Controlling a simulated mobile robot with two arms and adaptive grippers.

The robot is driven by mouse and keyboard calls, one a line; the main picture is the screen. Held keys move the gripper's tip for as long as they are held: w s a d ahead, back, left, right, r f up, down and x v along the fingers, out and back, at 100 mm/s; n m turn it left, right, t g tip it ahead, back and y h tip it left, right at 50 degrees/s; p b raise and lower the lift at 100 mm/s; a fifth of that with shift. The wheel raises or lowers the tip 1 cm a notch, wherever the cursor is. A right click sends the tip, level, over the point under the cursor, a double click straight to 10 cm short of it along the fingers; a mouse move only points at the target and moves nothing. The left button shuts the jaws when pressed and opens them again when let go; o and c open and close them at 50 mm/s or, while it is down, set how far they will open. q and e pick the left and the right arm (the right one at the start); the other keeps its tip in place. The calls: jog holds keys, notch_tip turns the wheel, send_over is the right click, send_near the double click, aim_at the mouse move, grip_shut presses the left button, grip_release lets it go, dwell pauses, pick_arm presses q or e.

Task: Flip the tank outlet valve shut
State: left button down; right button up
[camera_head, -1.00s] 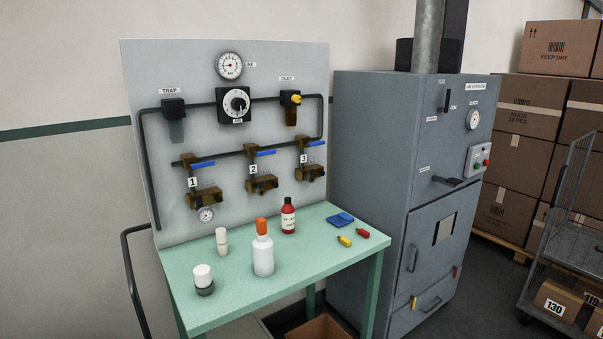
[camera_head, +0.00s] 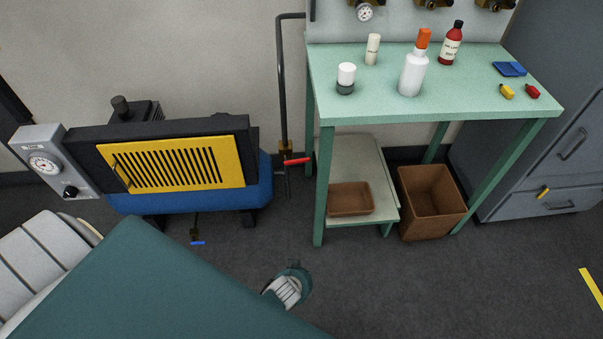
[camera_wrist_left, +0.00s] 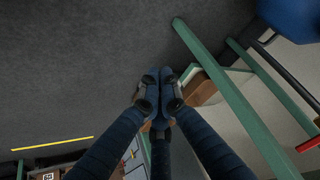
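The blue tank (camera_head: 190,198) lies at the left in the head view, below a black machine with a yellow slotted guard. Just right of it, a brass valve (camera_head: 285,147) sits low on an upright dark pipe. Its red lever (camera_head: 297,161) points right, roughly level and across the pipe. The red lever also shows at the right edge of the left wrist view (camera_wrist_left: 308,144), with the tank (camera_wrist_left: 290,16) at the upper right. My left gripper (camera_wrist_left: 159,74) looks shut and empty, over the floor and apart from the lever. My right gripper is not in view.
A green table (camera_head: 430,110) with bottles stands right of the valve, its front leg close to the lever. A brown bin (camera_head: 432,200) is under it. A small valve with a blue lever (camera_head: 197,242) sits below the tank.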

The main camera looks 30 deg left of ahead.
pick_arm(q)
jog(key=w+a+r+n+t+y+b, duration=0.1)
jog(key=w+r+t+b, duration=0.15)
jog(key=w, duration=0.45)
jog(key=w+a+r+n+t+y+b, duration=0.1)
jog(key=w+r+b, duration=0.25)
jog(key=w, duration=0.25)
pick_arm(e)
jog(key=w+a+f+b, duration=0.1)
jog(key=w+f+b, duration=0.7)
jog(key=b, duration=0.1)
pick_arm(q)
notch_tip(320, 180, up, 18)
jog(key=n+t+y+b, duration=0.3)
jog(key=n+y, duration=0.2)
jog(key=n, duration=0.2)
send_over(299, 160)
jog(key=s, duration=0.2)
jog(key=shift+d+f+b, duration=0.2)
jog(key=shift+f, duration=0.5)
jog(key=shift+d+f+b, duration=0.2)
jog(key=shift+f, duration=0.5)
jog(key=shift+d+f+b, duration=0.2)
jog(key=shift+f, duration=0.5)
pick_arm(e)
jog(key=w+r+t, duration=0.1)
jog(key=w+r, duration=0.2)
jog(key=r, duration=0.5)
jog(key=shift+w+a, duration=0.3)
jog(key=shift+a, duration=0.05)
